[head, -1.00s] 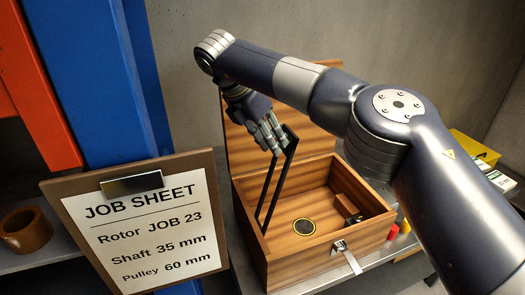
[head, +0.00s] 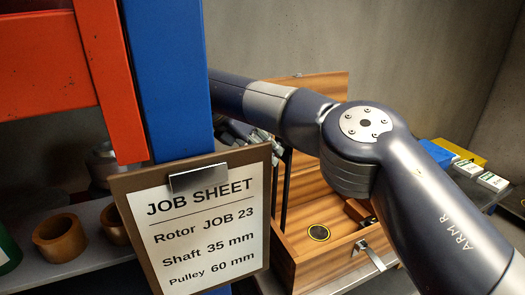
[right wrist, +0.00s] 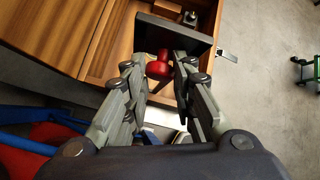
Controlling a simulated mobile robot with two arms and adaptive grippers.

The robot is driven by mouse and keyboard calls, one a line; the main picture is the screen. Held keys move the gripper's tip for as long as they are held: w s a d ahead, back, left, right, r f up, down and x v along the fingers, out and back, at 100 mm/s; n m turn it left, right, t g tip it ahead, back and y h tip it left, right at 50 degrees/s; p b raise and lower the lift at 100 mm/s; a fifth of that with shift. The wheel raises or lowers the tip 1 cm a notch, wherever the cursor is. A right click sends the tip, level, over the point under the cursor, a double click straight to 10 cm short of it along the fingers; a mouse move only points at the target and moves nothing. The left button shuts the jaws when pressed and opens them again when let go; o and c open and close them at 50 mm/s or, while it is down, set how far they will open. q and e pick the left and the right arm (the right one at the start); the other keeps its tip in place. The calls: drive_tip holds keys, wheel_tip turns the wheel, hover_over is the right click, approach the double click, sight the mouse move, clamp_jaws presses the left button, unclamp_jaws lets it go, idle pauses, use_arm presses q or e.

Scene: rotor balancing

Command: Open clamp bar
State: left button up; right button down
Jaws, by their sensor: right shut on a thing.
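The clamp bar is a dark frame (head: 286,190) standing up out of a wooden box (head: 325,262), partly hidden by the job sheet. In the right wrist view the dark bar (right wrist: 172,31) lies across the box, with a red knob (right wrist: 158,66) on it. My right gripper (right wrist: 160,70) is shut on the red knob, with fingers on both sides of it. In the head view the right gripper (head: 258,140) is partly hidden behind the blue post and the sheet. The box lid (head: 320,88) stands open. My left gripper is not in view.
A job sheet (head: 205,225) and a blue post (head: 168,80) stand in front of the box's left side. Brown rings (head: 60,241) sit on a shelf at left. Yellow and blue boxes (head: 462,153) lie at the right. A latch (head: 365,250) hangs at the box front.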

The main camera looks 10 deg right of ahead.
drive_tip(key=c, duration=1.5)
unclamp_jaws()
drive_tip(key=shift+s+f, duration=0.2)
drive_tip(key=shift+f, duration=0.7)
drive_tip(key=shift+c, duration=0.2)
drive_tip(key=shift+o, duration=1.2)
drive_tip(key=shift+w+d, duration=0.15)
wheel_tip(320, 180, up, 10)
drive_tip(key=shift+w+d+f+g, duration=0.15)
drive_tip(key=shift+w+d+g, duration=0.15)
drive_tip(key=shift+w, duration=0.1)
